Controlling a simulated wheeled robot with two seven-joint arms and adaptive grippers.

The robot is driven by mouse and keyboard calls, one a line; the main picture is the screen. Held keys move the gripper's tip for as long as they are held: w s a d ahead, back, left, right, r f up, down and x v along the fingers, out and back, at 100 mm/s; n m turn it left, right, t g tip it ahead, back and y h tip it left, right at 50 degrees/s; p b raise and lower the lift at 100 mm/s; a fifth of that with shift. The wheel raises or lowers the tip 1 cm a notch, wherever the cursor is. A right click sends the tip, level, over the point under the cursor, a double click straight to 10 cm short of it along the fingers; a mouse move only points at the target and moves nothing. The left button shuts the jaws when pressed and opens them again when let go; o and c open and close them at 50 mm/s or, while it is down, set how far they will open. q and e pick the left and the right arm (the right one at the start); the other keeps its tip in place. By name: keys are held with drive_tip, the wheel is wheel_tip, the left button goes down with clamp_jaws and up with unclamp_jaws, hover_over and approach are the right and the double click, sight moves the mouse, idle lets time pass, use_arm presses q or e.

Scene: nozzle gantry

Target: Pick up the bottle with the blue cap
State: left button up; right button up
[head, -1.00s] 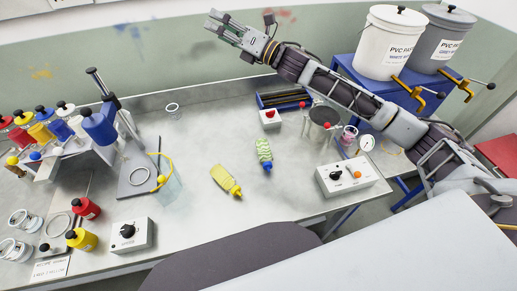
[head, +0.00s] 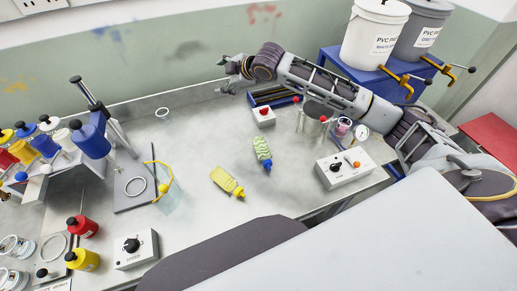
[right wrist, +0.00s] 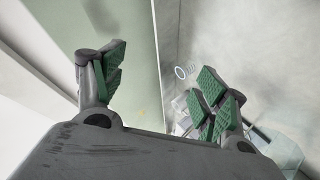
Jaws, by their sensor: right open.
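The bottle with the blue cap (head: 262,151) has a green and white wavy pattern. It lies on the metal bench in the middle of the head view, its cap toward the front. A yellow bottle (head: 227,181) lies to its left. My right gripper (head: 222,76) is open and empty at the back of the bench, behind and left of the patterned bottle and well apart from it. In the right wrist view its green-padded fingers (right wrist: 160,85) are spread wide, with nothing between them. The patterned bottle cannot be made out there. My left gripper is out of view.
A white box with a red button (head: 264,117) and a dark tray (head: 272,95) stand behind the bottle. A control box (head: 345,169) stands to its right. Bench around the two bottles is clear.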

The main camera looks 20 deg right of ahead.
drive_tip(key=s+d+f+m+g+h, duration=0.2)
drive_tip(key=s+f+m+g, duration=0.4)
drive_tip(key=s+f+m, duration=0.15)
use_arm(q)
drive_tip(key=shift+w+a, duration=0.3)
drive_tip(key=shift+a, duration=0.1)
use_arm(e)
drive_tip(key=m+g+h, duration=0.3)
drive_tip(key=m+g, duration=0.1)
drive_tip(key=m, duration=0.6)
hover_over(263, 144)
drive_tip(key=shift+f, duration=1.15)
drive_tip(key=shift+f, duration=0.15)
drive_tip(key=shift+a+f, duration=0.1)
drive_tip(key=shift+f, duration=4.1)
